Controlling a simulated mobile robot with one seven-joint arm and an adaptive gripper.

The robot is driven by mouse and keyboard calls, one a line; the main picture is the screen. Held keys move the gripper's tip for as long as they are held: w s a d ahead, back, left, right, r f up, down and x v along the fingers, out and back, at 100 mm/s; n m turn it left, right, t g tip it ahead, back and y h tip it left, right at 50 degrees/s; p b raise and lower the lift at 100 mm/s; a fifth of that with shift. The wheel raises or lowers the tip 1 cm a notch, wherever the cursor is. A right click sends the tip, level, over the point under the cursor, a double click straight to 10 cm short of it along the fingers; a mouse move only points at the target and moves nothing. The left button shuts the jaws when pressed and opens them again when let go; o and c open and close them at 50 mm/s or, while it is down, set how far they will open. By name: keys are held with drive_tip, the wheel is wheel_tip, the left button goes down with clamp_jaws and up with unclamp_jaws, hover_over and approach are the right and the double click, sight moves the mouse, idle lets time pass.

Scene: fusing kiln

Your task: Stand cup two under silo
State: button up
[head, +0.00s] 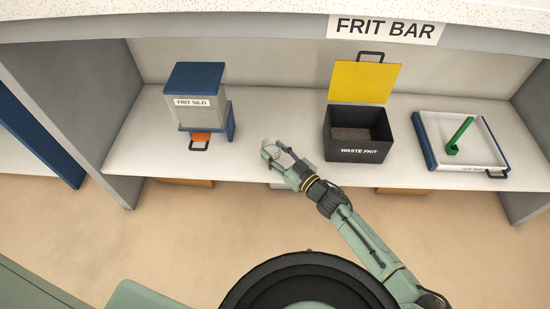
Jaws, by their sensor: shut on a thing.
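The frit silo (202,108) stands on the left part of the shelf, a grey body with a blue lid and a label "FRIT SILO". An orange piece with a dark handle (201,139) shows low at its front. My gripper (272,151) is over the front part of the shelf, to the right of the silo and apart from it. It is shut on a small pale, see-through thing that looks like a cup (268,146). The cup is partly hidden by the fingers, and no number on it can be read. The space under the silo's spout is hard to see.
A black waste frit bin (357,153) with its yellow lid (363,81) raised stands right of my gripper. A white tray (487,128) with a green tool (459,136) lies farther right. The shelf (270,110) is bare between silo and bin; side panels bound it.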

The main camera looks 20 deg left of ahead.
sight(278, 160)
drive_tip(key=shift+w+a+f+b, duration=0.1)
drive_tip(key=shift+w+f+b, duration=0.1)
drive_tip(key=shift+f, duration=0.7)
drive_tip(key=shift+w+f+b, duration=0.1)
drive_tip(key=shift+f+b, duration=0.1)
drive_tip(key=shift+f, duration=0.7)
drive_tip(key=shift+f, duration=0.15)
drive_tip(key=o, duration=1.2)
drive_tip(key=shift+s+d+r, duration=0.1)
drive_tip(key=shift+d+r, duration=0.1)
drive_tip(key=shift+d, duration=0.05)
drive_tip(key=v, duration=1.1)
drive_tip(key=shift+s+d+p, duration=0.15)
drive_tip(key=shift+d+p, duration=0.05)
drive_tip(key=shift+p, duration=0.1)
